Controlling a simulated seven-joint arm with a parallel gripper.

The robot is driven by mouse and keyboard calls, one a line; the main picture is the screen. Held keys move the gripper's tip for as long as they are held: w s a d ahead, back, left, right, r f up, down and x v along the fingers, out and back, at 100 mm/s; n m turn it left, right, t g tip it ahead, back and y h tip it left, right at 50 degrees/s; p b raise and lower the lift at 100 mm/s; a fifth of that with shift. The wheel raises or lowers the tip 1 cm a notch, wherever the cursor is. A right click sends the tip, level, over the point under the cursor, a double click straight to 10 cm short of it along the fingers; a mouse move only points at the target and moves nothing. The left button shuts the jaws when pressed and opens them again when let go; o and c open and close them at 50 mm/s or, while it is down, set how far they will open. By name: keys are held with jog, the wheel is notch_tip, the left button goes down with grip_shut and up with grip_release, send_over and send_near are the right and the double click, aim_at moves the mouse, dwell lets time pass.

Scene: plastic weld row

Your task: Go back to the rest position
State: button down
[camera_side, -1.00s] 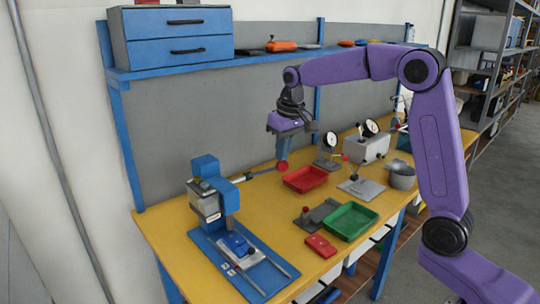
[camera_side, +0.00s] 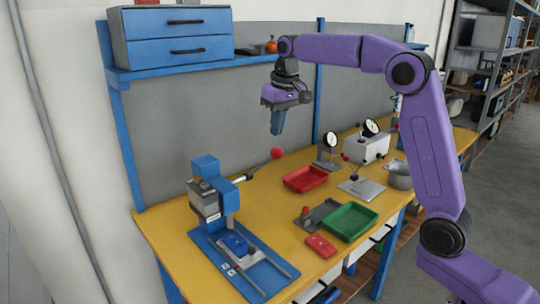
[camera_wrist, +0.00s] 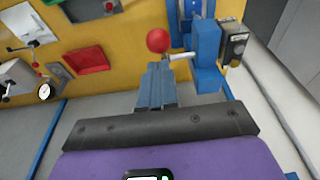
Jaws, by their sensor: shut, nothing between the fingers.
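My gripper (camera_side: 277,122) hangs in the air above the back of the yellow table, in front of the grey back panel. Its blue fingers point down and are shut with nothing between them. In the wrist view the shut fingers (camera_wrist: 155,88) show in the middle. The blue press (camera_side: 215,190) stands on the left of the table. Its lever with a red ball (camera_side: 277,153) sticks up and out to the right, below and apart from my fingertips. The ball also shows in the wrist view (camera_wrist: 158,40). A blue part (camera_side: 235,243) sits on the press base.
A red tray (camera_side: 305,179) and a green tray (camera_side: 350,221) lie right of the press. A red block (camera_side: 320,246) lies in front. Dial gauges (camera_side: 331,140) stand behind. A blue shelf (camera_side: 200,66) with a grey-blue drawer cabinet (camera_side: 170,37) runs above the table.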

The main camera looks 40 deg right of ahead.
dwell(0.4)
jog(key=s+a+f+n+g, duration=0.1)
jog(key=s+a+f+n, duration=0.3)
jog(key=s, duration=0.5)
jog(key=s+a+f+n, duration=0.1)
jog(key=s+a+n, duration=0.1)
jog(key=s+a, duration=0.5)
jog(key=s+d+f+n, duration=0.2)
jog(key=s+f, duration=0.1)
jog(key=s, duration=0.5)
jog(key=s+d+f+n, duration=0.2)
jog(key=s+f, duration=0.1)
jog(key=s, duration=0.5)
jog(key=s+d+f+n+g, duration=0.1)
jog(key=s+d+f+n, duration=0.1)
jog(key=s, duration=0.6)
jog(key=shift+d+f+n, duration=0.3)
jog(key=shift+d+f, duration=0.05)
jog(key=shift+f, duration=0.2)
